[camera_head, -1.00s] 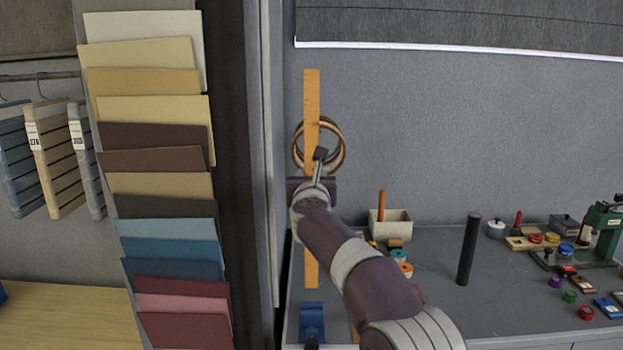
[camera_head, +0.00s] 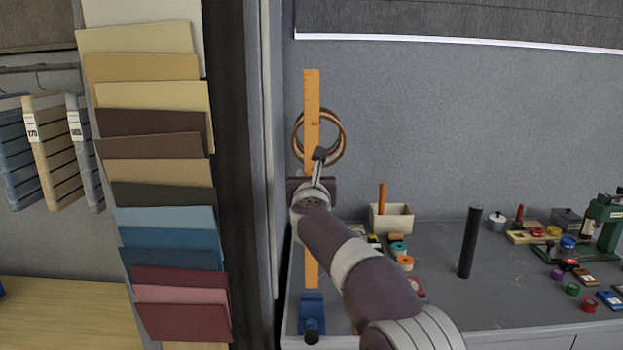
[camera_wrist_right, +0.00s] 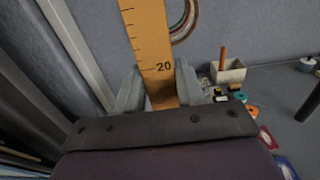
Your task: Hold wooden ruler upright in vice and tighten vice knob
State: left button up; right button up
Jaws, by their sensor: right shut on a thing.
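The wooden ruler (camera_head: 311,110) stands upright in the head view, long and orange-yellow. My right gripper (camera_head: 317,172) is shut on it around its middle. In the right wrist view the ruler (camera_wrist_right: 147,32) rises between the two grey fingers of that gripper (camera_wrist_right: 160,88), near the 20 mark. The blue vice (camera_head: 312,312) stands below on the counter's left end, with its dark knob (camera_head: 311,337) facing me. The ruler's lower end is right at the vice's top; I cannot tell whether it is between the jaws. My left gripper is not in view.
The grey counter (camera_head: 510,300) holds a white box (camera_head: 391,218), tape rolls (camera_head: 404,263), a dark upright post (camera_head: 470,242) and a green press (camera_head: 607,225). Rings (camera_head: 336,150) hang on the wall behind the ruler. A swatch rack (camera_head: 160,200) stands left.

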jog(key=shift+f+b, duration=2.55)
jog(key=shift+f, duration=0.1)
jog(key=shift+f+b, duration=0.65)
jog(key=shift+f, duration=0.05)
jog(key=shift+f+b, duration=0.85)
dwell(0.4)
